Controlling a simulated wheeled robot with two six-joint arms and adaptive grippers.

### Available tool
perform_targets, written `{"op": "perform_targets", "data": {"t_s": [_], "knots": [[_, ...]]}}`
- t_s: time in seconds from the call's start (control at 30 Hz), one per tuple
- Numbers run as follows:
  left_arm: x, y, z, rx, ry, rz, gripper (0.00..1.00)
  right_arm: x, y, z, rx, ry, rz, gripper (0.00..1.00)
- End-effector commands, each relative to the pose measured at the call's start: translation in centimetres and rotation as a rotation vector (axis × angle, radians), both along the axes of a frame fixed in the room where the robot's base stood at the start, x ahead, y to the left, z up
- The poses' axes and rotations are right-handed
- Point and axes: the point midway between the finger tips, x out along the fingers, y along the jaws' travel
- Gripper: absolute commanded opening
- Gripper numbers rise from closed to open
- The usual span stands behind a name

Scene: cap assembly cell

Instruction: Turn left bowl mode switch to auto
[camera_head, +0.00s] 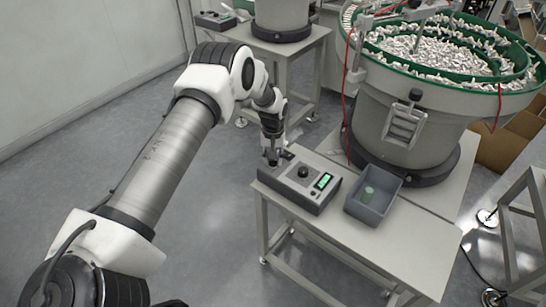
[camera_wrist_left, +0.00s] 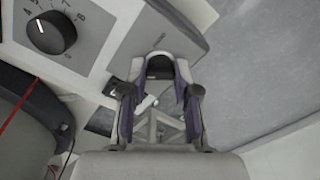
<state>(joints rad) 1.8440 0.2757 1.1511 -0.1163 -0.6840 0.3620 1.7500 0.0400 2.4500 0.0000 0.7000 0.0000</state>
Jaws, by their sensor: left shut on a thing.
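The grey control box (camera_head: 296,190) sits on the left end of a light table, with a black dial (camera_head: 303,172) and a lit green display (camera_head: 323,181) on its top. My left gripper (camera_head: 273,159) is at the far left end of the box and hides the switch there in the head view. In the left wrist view my left gripper (camera_wrist_left: 160,85) has its two fingers around a dark switch part (camera_wrist_left: 160,66) at the end of the panel. The fingers are shut on it. Its mode marking cannot be read. The numbered dial (camera_wrist_left: 52,32) shows beside the gripper. My right gripper is not in view.
A grey bin (camera_head: 358,212) with a green round piece inside stands right of the box. The large feeder bowl (camera_head: 405,125) full of small parts rises behind. A second table with another control box (camera_head: 215,20) is at the back. The table's front right is clear.

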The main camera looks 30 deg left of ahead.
Motion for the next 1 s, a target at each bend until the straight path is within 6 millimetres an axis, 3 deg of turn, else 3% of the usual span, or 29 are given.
{"op": "perform_targets", "data": {"t_s": [0.33, 0.87, 0.9, 0.97, 1.0], "knots": [[-0.41, -0.13, -0.39, -0.002, 0.013, 0.158, 0.00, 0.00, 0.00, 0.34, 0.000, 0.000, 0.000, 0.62], [-0.45, -0.14, -0.44, -0.002, 0.014, 0.186, 0.00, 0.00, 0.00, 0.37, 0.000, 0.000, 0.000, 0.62], [-0.45, -0.14, -0.45, -0.002, 0.014, 0.185, 0.37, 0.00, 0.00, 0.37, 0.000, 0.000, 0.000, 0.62], [-0.43, -0.14, -0.42, -0.002, 0.013, 0.185, 0.56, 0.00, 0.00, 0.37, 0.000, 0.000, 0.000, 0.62], [-0.38, -0.12, -0.37, -0.002, 0.012, 0.185, 0.56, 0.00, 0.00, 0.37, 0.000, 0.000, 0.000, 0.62]]}}
